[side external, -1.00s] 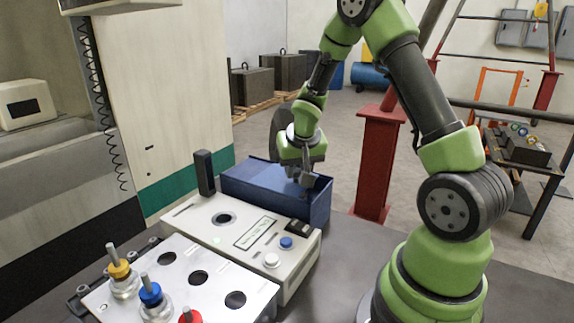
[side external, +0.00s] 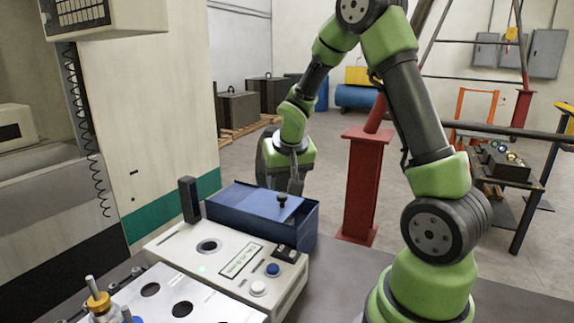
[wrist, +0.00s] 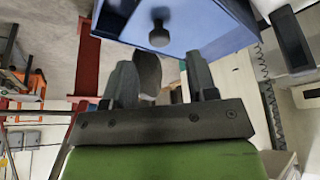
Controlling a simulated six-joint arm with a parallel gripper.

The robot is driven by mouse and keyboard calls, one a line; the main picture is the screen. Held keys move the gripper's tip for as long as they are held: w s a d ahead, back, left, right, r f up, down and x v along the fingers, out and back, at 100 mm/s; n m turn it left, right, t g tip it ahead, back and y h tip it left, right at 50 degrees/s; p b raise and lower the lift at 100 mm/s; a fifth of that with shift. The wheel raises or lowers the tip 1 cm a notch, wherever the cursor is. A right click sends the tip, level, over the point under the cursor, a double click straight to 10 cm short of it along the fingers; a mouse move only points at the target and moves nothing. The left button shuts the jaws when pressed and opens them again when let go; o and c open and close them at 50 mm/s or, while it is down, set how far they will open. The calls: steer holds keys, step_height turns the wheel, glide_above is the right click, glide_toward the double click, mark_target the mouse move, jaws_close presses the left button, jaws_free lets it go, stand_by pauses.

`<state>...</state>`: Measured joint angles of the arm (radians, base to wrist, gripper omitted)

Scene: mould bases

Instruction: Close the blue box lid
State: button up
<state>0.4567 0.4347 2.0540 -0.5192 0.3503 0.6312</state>
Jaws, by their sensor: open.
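The blue box (side external: 300,230) stands behind the white control panel. Its flat blue lid (side external: 245,201) lies over the top, with a small dark knob (side external: 283,199) near its right end. The knob (wrist: 158,33) and lid (wrist: 195,22) show beyond the fingertips.
The white control panel (side external: 215,262) with buttons stands directly in front of the box. A black upright block (side external: 189,200) stands at the box's left end. A red post (side external: 360,190) rises to the right. The grey table right of the box is clear.

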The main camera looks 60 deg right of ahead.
mark_target(282, 195)
steer(key=v, duration=0.5)
steer(key=shift+r, duration=0.2)
steer(key=shift+w+d+m, duration=0.2)
steer(key=shift+d+m, duration=0.1)
steer(key=shift+m, duration=0.6)
steer(key=w+f+m+g+y, duration=0.1)
steer(key=f+m, duration=0.2)
steer(key=m, duration=0.2)
steer(key=d+f+m+g+y, duration=0.1)
steer(key=f+m, duration=0.2)
steer(key=m, duration=0.2)
steer(key=w+d+f+m+g+y, duration=0.1)
steer(key=f+m, duration=0.2)
steer(key=m, duration=0.3)
steer(key=shift+w+d+f, duration=0.2)
steer(key=shift+w+f, duration=0.05)
steer(key=shift+w, duration=0.05)
steer(key=shift+c, duration=0.2)
